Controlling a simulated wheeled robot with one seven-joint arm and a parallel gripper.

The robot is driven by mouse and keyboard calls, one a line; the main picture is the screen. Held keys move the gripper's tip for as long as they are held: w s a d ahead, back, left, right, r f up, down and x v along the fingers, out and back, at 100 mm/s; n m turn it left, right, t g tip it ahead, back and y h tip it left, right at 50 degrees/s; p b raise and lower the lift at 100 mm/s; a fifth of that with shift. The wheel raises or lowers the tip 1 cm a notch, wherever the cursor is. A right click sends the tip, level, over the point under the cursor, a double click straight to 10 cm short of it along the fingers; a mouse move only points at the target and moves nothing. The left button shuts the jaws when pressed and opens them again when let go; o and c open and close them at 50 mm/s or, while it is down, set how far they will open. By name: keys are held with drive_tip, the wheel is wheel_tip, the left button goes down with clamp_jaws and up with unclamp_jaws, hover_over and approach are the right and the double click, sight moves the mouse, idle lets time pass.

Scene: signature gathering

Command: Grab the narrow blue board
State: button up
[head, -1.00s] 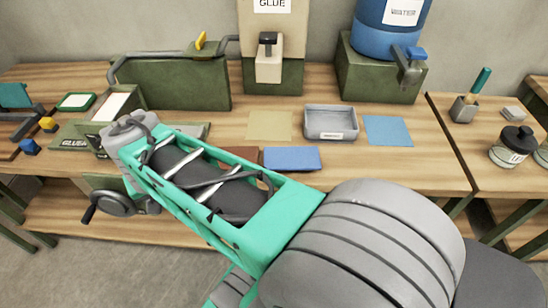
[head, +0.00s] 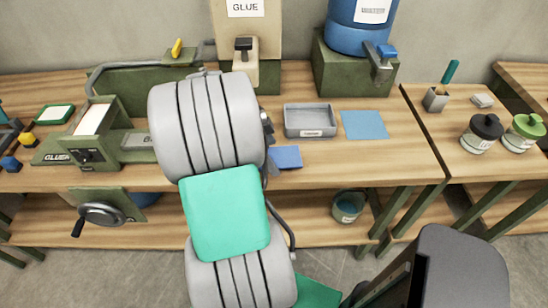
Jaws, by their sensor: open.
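The narrow blue board (head: 286,157) lies flat on the wooden workbench near its front edge, below the grey metal tray. My arm covers its left part, so only its right end shows. My arm stands in front of the bench, with its grey and green links left of the board. Some dark parts beside the board's left side are too small to make out, and I cannot tell whether anything touches the board.
A light blue square sheet (head: 363,125) and a grey tray (head: 310,121) lie behind the board. A glue dispenser (head: 246,62) and a blue water barrel (head: 358,30) stand at the back. Bare bench (head: 355,160) lies right of the board. A bucket (head: 348,206) sits on the lower shelf.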

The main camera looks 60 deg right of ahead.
drive_tip(key=shift+c, duration=0.2)
drive_tip(key=c, duration=1.4)
